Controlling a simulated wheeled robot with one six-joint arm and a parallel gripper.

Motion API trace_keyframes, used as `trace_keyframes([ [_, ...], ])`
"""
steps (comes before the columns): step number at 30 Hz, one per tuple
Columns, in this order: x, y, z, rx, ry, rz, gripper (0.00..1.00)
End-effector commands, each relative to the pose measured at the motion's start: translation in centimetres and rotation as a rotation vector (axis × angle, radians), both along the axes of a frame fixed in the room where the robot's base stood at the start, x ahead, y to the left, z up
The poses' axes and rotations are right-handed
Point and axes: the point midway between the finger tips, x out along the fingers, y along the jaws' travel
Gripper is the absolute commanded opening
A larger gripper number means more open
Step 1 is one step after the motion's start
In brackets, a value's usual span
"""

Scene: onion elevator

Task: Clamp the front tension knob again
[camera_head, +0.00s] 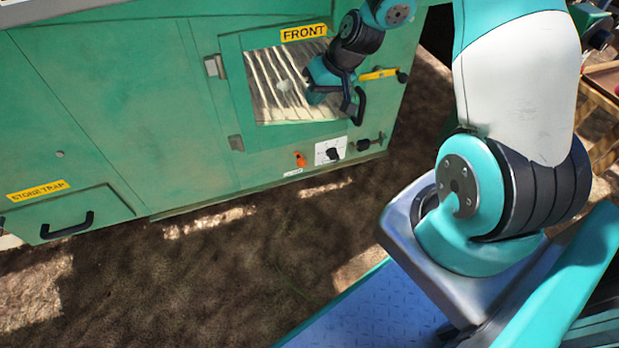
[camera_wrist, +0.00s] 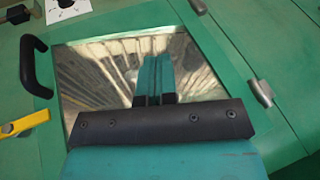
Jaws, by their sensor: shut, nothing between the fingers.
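A green machine (camera_head: 130,90) carries a door with a clear window (camera_head: 268,85) and a yellow FRONT label (camera_head: 304,33). My gripper (camera_head: 312,97) is shut and empty, in front of the window. In the wrist view its fingers (camera_wrist: 153,62) are together over the window pane (camera_wrist: 100,65); I cannot tell whether they touch it. A black knob on a white dial plate (camera_head: 333,154) is below the door. Another dark knob (camera_head: 363,145) is at the machine's lower right edge. No readable label tells which knob is the front tension knob.
The door has a black handle (camera_head: 359,107) and hinges (camera_head: 235,143) on its left. A yellow lever (camera_head: 378,74) and an orange knob (camera_head: 300,159) are nearby. A stone trap drawer (camera_head: 66,214) is lower left. The brown ground (camera_head: 250,260) before the machine is clear.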

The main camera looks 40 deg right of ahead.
Motion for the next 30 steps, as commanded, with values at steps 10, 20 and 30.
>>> trace_keyframes([
  [10,-0.4,-7.4,-16.5,-0.018,-0.020,-0.181,0.00],
  [20,-0.5,-7.9,-17.0,-0.021,-0.022,-0.196,0.00],
  [30,0.5,-7.3,-19.6,-0.021,-0.020,-0.191,0.00],
])
